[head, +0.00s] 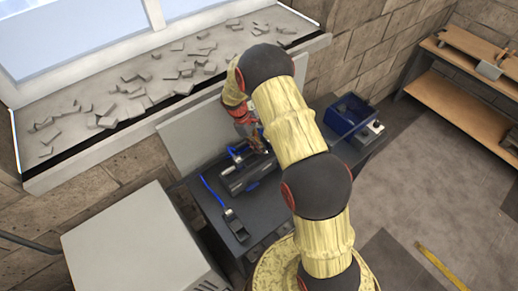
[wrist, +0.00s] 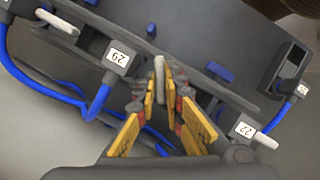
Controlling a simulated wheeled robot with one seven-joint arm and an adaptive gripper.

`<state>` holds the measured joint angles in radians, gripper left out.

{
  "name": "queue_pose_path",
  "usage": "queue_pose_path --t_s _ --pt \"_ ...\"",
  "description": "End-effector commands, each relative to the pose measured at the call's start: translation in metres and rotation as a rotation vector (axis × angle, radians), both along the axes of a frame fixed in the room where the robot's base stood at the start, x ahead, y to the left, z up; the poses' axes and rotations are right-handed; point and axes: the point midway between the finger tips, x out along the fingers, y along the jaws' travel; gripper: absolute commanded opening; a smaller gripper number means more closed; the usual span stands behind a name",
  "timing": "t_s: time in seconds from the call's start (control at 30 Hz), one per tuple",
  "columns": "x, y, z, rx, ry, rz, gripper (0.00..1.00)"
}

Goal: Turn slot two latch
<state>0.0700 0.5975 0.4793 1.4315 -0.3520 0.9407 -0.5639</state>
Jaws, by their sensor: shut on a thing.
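A dark grey slotted unit (head: 248,176) lies on the dark bench; it spans the wrist view (wrist: 85,50) at a slant. Pale grey latch levers show along it: one at the upper left (wrist: 57,21), a middle latch (wrist: 159,65) and one at the lower right (wrist: 266,140). My gripper (wrist: 163,82), with yellow finger pads, is shut on the middle latch, whose rounded top sticks up between the fingertips. No slot number is readable by this latch. In the head view my gripper (head: 256,143) is over the back of the unit, partly hidden by my arm.
Blue cables run to plugs labelled 29 (wrist: 118,58) and 22 (wrist: 242,129), close on either side of my fingers. A separate dark socket block (head: 236,226) sits near the bench's front left. A blue bin (head: 346,114) stands at the right. A pale cabinet (head: 140,240) stands left.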

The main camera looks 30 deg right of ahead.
Motion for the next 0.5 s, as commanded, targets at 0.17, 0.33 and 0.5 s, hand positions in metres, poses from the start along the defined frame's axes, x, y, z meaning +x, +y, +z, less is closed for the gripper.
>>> queue_pose_path --t_s 0.17,0.33,0.5 --pt "0.002 -0.0014 -0.001 0.0 -0.003 -0.165 0.0" --pt "0.0022 -0.0021 -0.0008 0.0 -0.003 -0.308 0.0" --pt "0.0025 -0.003 -0.0005 0.0 -0.003 -0.422 0.0"
